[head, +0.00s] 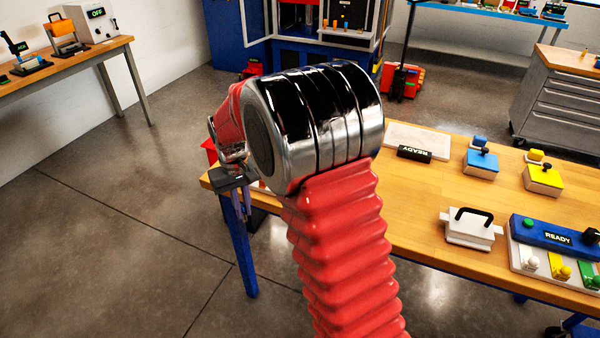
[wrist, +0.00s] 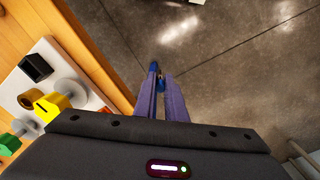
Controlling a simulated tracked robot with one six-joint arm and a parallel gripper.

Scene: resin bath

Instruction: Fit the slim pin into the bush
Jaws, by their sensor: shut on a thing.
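My gripper (head: 241,204) is beyond the left end of the wooden bench, with its two purple fingers pointing down. In the wrist view my gripper (wrist: 160,82) has its fingers close together over the floor. A small blue piece, seemingly the slim pin (wrist: 161,84), shows between the fingers near their tips; most of it is hidden. In the head view the pin cannot be made out. I cannot pick out the bush in either view.
The wooden bench (head: 408,226) carries a yellow block (head: 543,179), a blue block (head: 481,165), a white handled block (head: 470,230) and a READY panel (head: 556,234). In the wrist view a white plate (wrist: 60,62) with coloured blocks lies left of my fingers. Grey floor is open below them.

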